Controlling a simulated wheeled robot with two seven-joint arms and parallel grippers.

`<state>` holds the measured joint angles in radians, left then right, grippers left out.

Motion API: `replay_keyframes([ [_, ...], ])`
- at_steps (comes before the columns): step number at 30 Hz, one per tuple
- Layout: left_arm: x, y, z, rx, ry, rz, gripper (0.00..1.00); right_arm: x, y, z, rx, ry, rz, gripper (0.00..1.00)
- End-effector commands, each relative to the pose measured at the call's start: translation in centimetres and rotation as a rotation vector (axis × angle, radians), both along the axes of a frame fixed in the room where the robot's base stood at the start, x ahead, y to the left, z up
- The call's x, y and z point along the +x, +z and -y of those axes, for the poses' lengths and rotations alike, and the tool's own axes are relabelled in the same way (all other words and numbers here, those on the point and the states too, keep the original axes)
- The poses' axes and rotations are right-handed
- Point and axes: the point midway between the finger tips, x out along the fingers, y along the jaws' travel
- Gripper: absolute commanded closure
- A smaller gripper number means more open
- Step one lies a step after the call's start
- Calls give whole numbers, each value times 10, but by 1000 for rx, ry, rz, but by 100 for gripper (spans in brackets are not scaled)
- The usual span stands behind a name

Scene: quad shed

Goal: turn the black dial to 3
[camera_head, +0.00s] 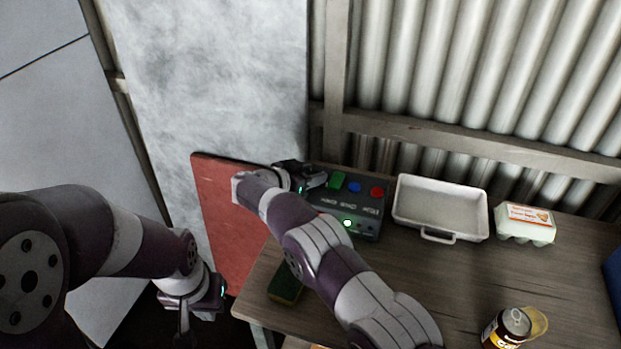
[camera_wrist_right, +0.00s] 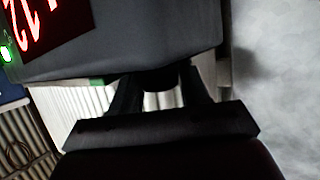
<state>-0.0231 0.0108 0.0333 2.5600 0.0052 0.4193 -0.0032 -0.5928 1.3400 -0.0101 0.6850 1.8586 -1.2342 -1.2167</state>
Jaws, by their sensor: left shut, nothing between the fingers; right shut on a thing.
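A dark grey control box (camera_head: 345,212) stands at the back of the wooden bench, with green (camera_head: 336,179), blue (camera_head: 354,187) and red (camera_head: 377,192) buttons on top and a lit green light (camera_head: 347,223) in front. The black dial (camera_wrist_right: 160,79) shows in the right wrist view on the box's side, between the fingers of my right gripper (camera_wrist_right: 160,88). That gripper is shut on it; in the head view the gripper hides the dial. Red display digits (camera_wrist_right: 50,22) are cut off, and no dial number is readable. My left gripper (camera_head: 190,318) is shut and empty, left of the bench.
A white tray (camera_head: 438,237) stands right of the box, then an egg carton (camera_head: 525,226). A can (camera_head: 508,325) is at the front right. A dark green sponge-like block (camera_head: 286,285) lies near the left edge. A red board (camera_head: 228,210) leans behind the arms.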

Motion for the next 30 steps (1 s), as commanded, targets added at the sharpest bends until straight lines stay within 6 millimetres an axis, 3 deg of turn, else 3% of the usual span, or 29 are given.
replay_keyframes([
  [13,0,-1,0,0,0,0,100,1,2,1,0,-7,3,85],
  [14,0,-1,0,0,0,0,100,1,2,1,0,-7,4,45],
  [15,0,-1,0,0,0,0,100,1,2,1,0,-7,3,33],
  [30,0,2,0,0,0,0,100,0,2,1,-2,-2,1,33],
])
